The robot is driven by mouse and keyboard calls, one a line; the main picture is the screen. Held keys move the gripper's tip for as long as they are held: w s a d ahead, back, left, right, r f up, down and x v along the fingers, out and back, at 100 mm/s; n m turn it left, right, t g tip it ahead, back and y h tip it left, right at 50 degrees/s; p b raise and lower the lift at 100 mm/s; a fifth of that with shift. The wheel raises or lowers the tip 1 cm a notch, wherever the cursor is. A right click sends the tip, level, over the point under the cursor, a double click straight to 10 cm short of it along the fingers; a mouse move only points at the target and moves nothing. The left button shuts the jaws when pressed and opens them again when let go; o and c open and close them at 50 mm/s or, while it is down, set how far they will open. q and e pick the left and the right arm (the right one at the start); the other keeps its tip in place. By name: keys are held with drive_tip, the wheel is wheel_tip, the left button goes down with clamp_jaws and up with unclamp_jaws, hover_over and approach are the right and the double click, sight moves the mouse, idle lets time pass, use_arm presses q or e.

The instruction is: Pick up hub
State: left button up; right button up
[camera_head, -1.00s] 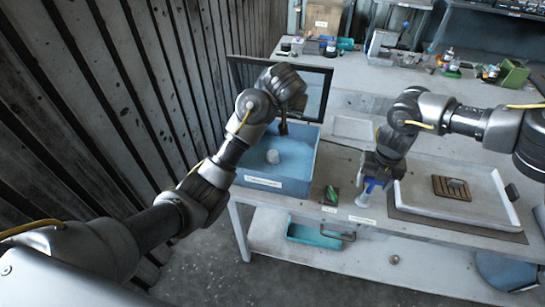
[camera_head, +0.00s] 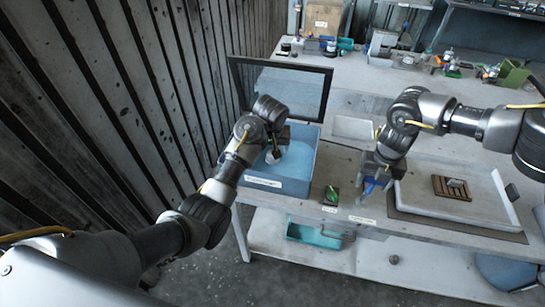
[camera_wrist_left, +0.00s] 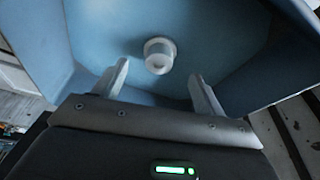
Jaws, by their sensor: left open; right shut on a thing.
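The hub (camera_wrist_left: 159,56), a small white round part with a flange and a narrower boss, lies on the floor of a blue bin. In the head view the hub (camera_head: 273,157) is partly covered by my left gripper (camera_head: 278,148). In the left wrist view my left gripper (camera_wrist_left: 160,72) is open, its two pale fingers apart, and the hub lies just beyond the fingertips, roughly centred between them. My right gripper (camera_head: 373,174) is shut on a blue object (camera_head: 369,187) near the table's front edge; its shape is unclear.
The blue bin (camera_head: 293,187) has raised walls around the hub. A dark-framed panel (camera_head: 318,95) stands behind it. A green item on a dark pad (camera_head: 331,196) lies right of the bin. A white tray (camera_head: 425,208) holds a brown slatted block (camera_head: 451,187).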

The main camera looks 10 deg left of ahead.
use_arm(q)
drive_tip(key=shift+x, duration=2.65)
drive_tip(key=shift+w+r, duration=0.1)
drive_tip(key=shift+w, duration=0.05)
drive_tip(key=c, duration=1.1)
